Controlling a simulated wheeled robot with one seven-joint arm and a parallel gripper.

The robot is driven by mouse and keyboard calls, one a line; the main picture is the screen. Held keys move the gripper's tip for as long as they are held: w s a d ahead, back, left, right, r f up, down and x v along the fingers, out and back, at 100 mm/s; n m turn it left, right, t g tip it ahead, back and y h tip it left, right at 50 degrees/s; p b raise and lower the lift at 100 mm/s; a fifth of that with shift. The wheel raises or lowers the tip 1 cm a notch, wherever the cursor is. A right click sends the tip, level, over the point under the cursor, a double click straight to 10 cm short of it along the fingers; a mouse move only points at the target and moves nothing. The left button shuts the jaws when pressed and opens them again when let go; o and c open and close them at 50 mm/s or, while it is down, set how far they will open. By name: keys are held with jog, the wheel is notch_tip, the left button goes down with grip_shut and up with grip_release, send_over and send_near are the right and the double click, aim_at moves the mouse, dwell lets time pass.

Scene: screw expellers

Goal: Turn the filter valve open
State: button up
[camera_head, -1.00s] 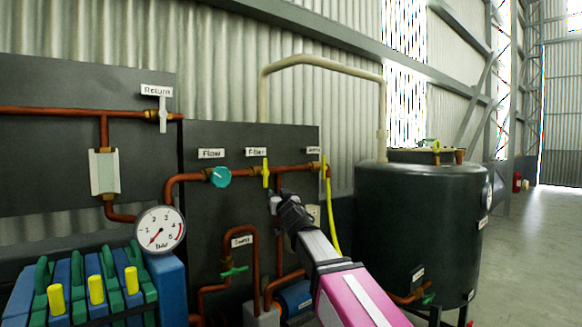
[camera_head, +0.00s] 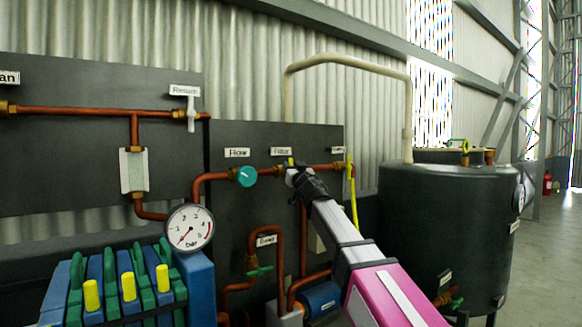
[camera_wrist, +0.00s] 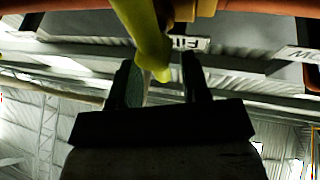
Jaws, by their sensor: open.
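The filter valve's yellow handle (camera_head: 290,161) is on the copper pipe below the "Filter" label (camera_head: 282,152). Most of it is hidden behind my gripper (camera_head: 293,175) in the head view. In the wrist view the yellow handle (camera_wrist: 147,33) stands close up, and its end reaches between the two fingertips of my gripper (camera_wrist: 161,75). The fingers are apart, one on each side of the handle end. A gap shows around it; I cannot tell whether either finger touches it.
The teal flow valve (camera_head: 246,176) is just left on the same pipe. Another yellow valve handle (camera_head: 349,168) is to the right. A green-handled valve (camera_head: 259,271) is below. A dark tank (camera_head: 447,215) stands at right, and a pressure gauge (camera_head: 190,228) at left.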

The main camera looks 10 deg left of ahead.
jog(key=shift+x, duration=0.85)
grip_shut()
